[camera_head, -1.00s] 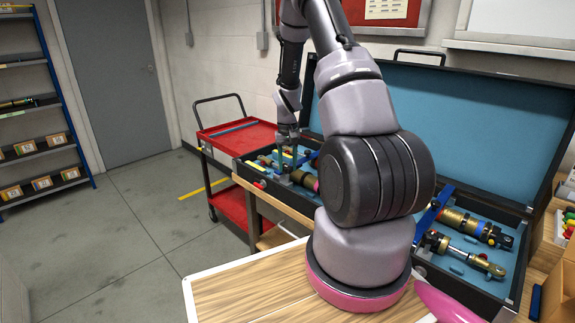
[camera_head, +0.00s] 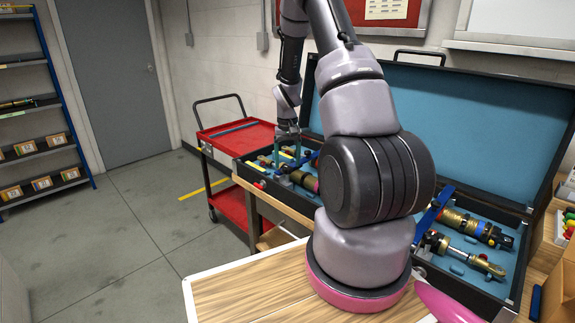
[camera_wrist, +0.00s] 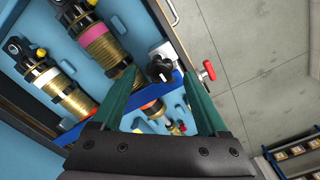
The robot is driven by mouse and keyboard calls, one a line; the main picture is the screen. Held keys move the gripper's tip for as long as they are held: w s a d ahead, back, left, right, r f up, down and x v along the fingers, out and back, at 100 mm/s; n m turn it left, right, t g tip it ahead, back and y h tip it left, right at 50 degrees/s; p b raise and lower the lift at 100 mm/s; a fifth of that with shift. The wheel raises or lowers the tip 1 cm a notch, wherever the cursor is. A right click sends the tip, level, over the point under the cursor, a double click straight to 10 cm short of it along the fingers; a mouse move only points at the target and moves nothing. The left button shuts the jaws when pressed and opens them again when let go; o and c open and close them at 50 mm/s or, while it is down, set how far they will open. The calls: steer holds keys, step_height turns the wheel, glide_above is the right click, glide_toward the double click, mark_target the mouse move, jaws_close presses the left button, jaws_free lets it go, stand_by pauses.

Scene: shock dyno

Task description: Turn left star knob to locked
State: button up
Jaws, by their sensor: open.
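A black lobed star knob (camera_wrist: 160,70) sits by the end of a blue clamp bar (camera_wrist: 125,104), near the case's edge in the wrist view. My gripper (camera_wrist: 163,88) is open, its two green fingers apart with the knob showing between and just beyond them. I cannot tell whether either finger touches it. In the head view my gripper (camera_head: 287,155) is over the left end of the open case (camera_head: 238,168), and the knob cannot be made out there. The knob's lock marking is not readable.
Gold shock absorbers (camera_wrist: 95,38) lie in the blue-lined case beside the bar. A red knob (camera_wrist: 207,71) sticks out of the case's outer side, close to the right finger.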

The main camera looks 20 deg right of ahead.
step_height(320, 180, up, 9)
stand_by(0.3)
steer(key=shift+r, duration=0.1)
step_height(320, 180, up, 10)
steer(key=t, duration=0.2)
glide_above(287, 167)
steer(key=s+a, duration=0.3)
steer(key=a, duration=0.1)
steer(key=s+a+r+t, duration=0.1)
steer(key=s+a+r, duration=0.3)
steer(key=s+r, duration=0.4)
steer(key=s+a+r+t, duration=0.1)
steer(key=s+a+r, duration=0.1)
steer(key=s, duration=0.3)
steer(key=s+a+r+t+y, duration=0.1)
steer(key=s+a+r, duration=0.1)
steer(key=s+r, duration=0.2)
steer(key=s+a+r+t+y, duration=0.1)
steer(key=s+a+r+t, duration=0.1)
steer(key=s, duration=0.4)
steer(key=shift+s+a+r+m, duration=0.3)
steer(key=shift+s+a+r, duration=0.1)
steer(key=shift+r, duration=0.35)
